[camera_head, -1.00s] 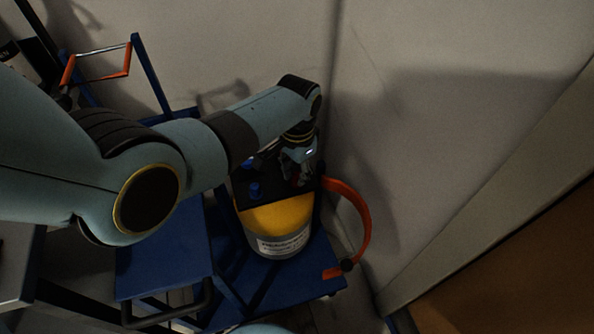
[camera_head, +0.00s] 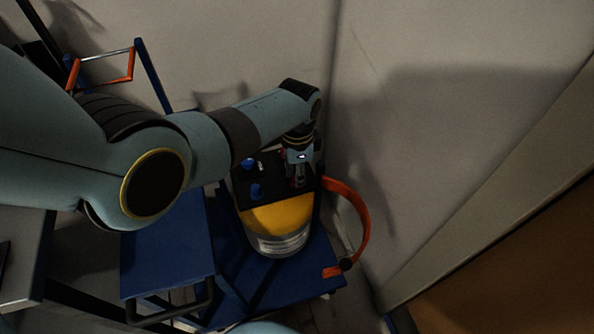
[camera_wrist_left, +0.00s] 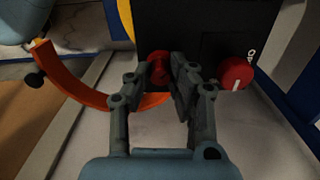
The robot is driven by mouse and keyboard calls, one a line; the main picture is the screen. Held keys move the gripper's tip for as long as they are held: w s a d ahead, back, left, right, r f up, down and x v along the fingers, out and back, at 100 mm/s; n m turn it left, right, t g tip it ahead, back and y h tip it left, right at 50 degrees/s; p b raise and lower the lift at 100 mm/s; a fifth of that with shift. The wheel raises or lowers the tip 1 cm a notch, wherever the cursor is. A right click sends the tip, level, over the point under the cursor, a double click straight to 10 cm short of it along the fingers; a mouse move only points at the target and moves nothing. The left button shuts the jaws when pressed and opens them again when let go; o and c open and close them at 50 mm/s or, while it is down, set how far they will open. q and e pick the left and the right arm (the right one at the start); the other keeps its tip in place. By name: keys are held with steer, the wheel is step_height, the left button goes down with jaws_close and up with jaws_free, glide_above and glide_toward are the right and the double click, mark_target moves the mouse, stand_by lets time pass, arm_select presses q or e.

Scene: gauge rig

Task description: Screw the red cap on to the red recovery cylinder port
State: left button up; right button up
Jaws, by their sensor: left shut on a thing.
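The recovery cylinder (camera_head: 275,218) has a yellow top and a grey body with a white label. My left gripper (camera_head: 298,181) reaches down from above at the plate's right side. In the left wrist view, my left gripper (camera_wrist_left: 161,78) is shut on the round red cap (camera_wrist_left: 158,62), close over the black plate. The fingers partly cover the cap. The port under it is hidden, so I cannot tell whether the cap is seated. A red knob with a white mark (camera_wrist_left: 236,73) sits beside the right finger.
The cylinder stands on a blue cart (camera_head: 215,285) with an orange curved strap (camera_head: 362,215) on its right. The wall is close behind. A blue frame with an orange handle (camera_head: 128,66) stands at the back left.

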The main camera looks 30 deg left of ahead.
arm_select(q)
steer(key=m, duration=0.3)
steer(key=shift+r+p, duration=0.1)
steer(key=shift+p, duration=0.3)
steer(key=shift+m, duration=1.1)
steer(key=m, duration=0.3)
steer(key=shift+p, duration=0.35)
steer(key=shift+m, duration=1.1)
